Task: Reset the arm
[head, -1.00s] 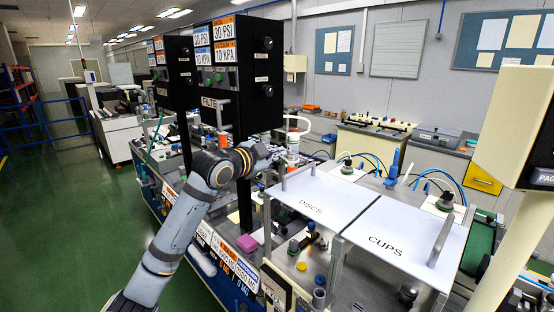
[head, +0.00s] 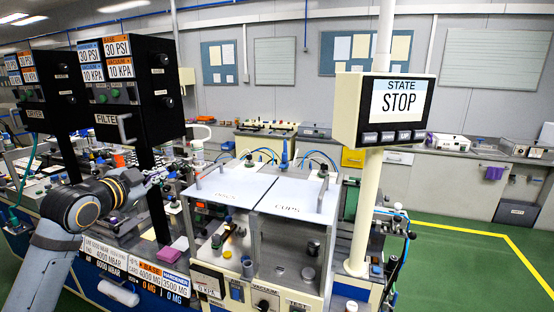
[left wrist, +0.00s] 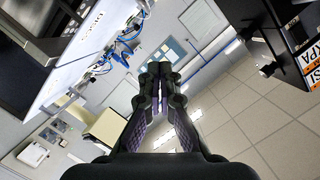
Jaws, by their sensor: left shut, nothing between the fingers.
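My left arm comes in from the lower left in the head view. My left gripper (head: 160,176) is beside the black filter box's post, over the left part of the workstation. In the left wrist view the fingers of my left gripper (left wrist: 160,70) are together with nothing between them. That view looks up past them at the wall and the tiled ceiling. My right gripper is not in view.
Two white lids, marked DISCS (head: 228,188) and CUPS (head: 290,210), cover the station to the right of my gripper. A state panel reading STOP (head: 398,102) is on a cream post. Green floor (head: 450,270) is clear at the right.

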